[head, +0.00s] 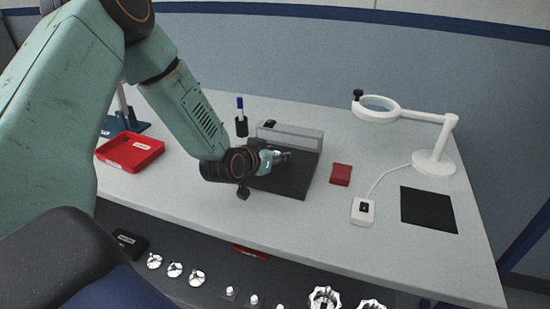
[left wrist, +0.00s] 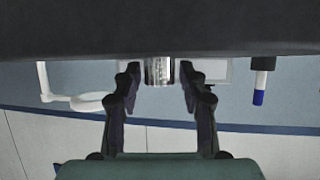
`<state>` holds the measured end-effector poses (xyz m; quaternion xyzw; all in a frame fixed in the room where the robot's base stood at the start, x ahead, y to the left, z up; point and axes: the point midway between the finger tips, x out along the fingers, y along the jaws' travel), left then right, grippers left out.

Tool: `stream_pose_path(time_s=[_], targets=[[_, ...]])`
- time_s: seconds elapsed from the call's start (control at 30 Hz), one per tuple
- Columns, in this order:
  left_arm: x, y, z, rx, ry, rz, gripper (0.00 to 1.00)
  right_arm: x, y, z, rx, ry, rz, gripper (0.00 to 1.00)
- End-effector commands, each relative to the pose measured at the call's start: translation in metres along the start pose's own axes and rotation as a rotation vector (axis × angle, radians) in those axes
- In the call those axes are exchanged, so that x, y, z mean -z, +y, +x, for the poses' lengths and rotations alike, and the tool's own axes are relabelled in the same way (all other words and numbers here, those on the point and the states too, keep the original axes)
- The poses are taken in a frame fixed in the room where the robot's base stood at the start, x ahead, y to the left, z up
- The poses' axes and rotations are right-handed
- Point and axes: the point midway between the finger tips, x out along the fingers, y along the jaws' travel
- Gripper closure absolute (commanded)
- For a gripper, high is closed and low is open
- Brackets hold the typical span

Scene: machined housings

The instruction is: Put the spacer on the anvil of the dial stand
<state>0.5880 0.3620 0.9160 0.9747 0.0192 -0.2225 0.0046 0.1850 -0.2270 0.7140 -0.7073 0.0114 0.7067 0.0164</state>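My left gripper (head: 275,158) is low over a dark plate (head: 288,181) on the bench. In the left wrist view its two fingers (left wrist: 159,82) are open, one on each side of a shiny silver cylinder (left wrist: 158,70), likely the spacer. A narrow gap shows between the cylinder and each finger. In the head view the gripper mostly hides the cylinder. A blue base (head: 122,126) with a grey post, likely the dial stand, stands at the far left, partly behind my left arm; its anvil cannot be made out. My right gripper is not in view.
A red tray (head: 130,153) sits in front of the blue base. A grey block (head: 300,136) backs the plate, with a pen holder (head: 241,126) beside it. A red block (head: 341,174), a magnifier lamp (head: 433,161) and a black mat (head: 428,209) are at right. Silver parts lie below the front edge.

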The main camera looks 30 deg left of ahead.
Motion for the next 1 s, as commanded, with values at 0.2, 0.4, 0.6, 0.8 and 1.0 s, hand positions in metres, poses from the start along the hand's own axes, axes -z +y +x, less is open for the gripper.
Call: stream_pose_path(time_s=[0.2, 0.4, 0.6, 0.8, 1.0], targets=[[0.0, 0.0, 0.0, 0.0, 0.0, 0.0, 0.79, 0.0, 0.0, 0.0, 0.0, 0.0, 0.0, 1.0], [0.0, 0.0, 0.0, 0.0, 0.0, 0.0, 0.96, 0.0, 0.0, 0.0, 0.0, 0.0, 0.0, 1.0], [0.0, 0.0, 0.0, 0.0, 0.001, 0.0, 1.0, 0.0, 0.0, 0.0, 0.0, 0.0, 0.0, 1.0], [0.008, -0.001, -0.004, 0.001, 0.002, -0.001, 1.0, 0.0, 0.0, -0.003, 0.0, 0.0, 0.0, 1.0], [0.043, 0.0, -0.02, 0.001, 0.006, -0.003, 1.0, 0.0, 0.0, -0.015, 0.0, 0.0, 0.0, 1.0]])
